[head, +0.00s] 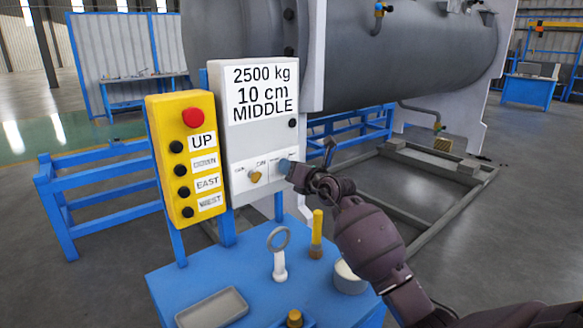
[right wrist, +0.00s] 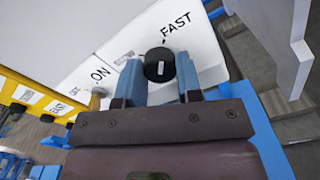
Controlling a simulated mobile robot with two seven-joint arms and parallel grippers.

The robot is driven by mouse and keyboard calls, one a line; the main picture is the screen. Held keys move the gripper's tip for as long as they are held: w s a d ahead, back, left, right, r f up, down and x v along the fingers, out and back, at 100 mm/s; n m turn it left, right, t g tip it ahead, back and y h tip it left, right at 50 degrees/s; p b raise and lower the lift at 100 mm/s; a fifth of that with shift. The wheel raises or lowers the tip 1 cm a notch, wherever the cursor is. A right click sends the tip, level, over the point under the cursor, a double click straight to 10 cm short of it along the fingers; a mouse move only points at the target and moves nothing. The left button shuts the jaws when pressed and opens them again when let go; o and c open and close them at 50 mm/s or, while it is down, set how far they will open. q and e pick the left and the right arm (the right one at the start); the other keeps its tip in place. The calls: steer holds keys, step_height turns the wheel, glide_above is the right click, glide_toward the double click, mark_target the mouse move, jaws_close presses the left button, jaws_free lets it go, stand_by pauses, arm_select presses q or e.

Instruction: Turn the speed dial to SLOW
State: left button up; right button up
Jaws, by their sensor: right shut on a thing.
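The speed dial (right wrist: 159,66) is a black round knob with a short white mark, on the white control box (head: 262,125). In the right wrist view FAST is printed above and to the right of it; smaller print to its left is unreadable. The white mark stands roughly upright in that view, but I cannot tell exactly which label it points to. My right gripper (head: 287,167) is at the lower right of the box, its blue fingers on both sides of the dial, shut on it. In the head view the gripper hides the dial. My left gripper is not in view.
A yellow knob (head: 255,176) marked ON is left of the dial. A yellow button pendant (head: 187,158) hangs left of the box. The blue table (head: 250,262) below holds a ring-topped eye bolt (head: 279,262), a yellow-handled tool (head: 316,230), a white cup (head: 349,277) and a grey tray (head: 212,309).

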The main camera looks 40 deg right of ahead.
steer(key=shift+f+n, duration=0.1)
steer(key=shift+n, duration=8.4)
steer(key=o, duration=0.9)
steer(key=shift+o, duration=0.2)
